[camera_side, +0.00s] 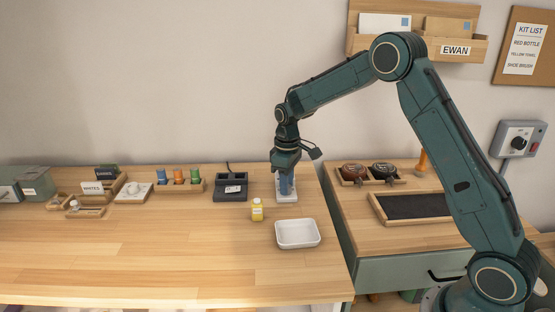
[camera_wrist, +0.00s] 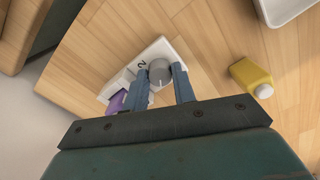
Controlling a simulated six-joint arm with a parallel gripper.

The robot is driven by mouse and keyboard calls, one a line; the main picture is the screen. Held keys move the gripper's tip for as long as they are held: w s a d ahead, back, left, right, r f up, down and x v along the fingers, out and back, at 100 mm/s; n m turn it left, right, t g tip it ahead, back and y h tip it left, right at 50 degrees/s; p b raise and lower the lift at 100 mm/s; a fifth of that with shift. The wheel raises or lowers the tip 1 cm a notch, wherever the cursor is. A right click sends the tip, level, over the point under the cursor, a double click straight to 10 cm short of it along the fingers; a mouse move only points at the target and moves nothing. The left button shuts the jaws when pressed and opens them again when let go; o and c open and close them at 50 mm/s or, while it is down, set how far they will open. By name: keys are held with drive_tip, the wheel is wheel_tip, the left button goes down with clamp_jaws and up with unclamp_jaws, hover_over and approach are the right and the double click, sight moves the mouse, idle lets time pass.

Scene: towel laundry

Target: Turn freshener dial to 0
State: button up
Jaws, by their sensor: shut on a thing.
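The freshener (camera_wrist: 132,75) is a small white unit with a round grey dial (camera_wrist: 160,73) on top. A dark "2" is printed beside the dial. The dial's own pointer is too small to read for certain. My gripper (camera_wrist: 158,76) points down with one blue finger on each side of the dial, shut on it. In the side view my gripper (camera_side: 286,186) is over the freshener's white base (camera_side: 287,198) near the right end of the bench, and it hides the dial there. A purple part (camera_wrist: 118,102) shows at the unit's end, partly behind a finger.
A yellow bottle (camera_side: 257,210) and a white tray (camera_side: 297,234) stand in front of the freshener. A dark box-shaped device (camera_side: 231,187) stands just left. The bench's right edge is close by. The bench front (camera_side: 150,260) is clear.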

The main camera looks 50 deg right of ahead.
drive_tip(key=shift+w+r+n, duration=0.1)
drive_tip(key=shift+n, duration=0.4)
drive_tip(key=o, duration=1)
drive_tip(key=shift+d+m, duration=0.1)
drive_tip(key=shift+m, duration=0.4)
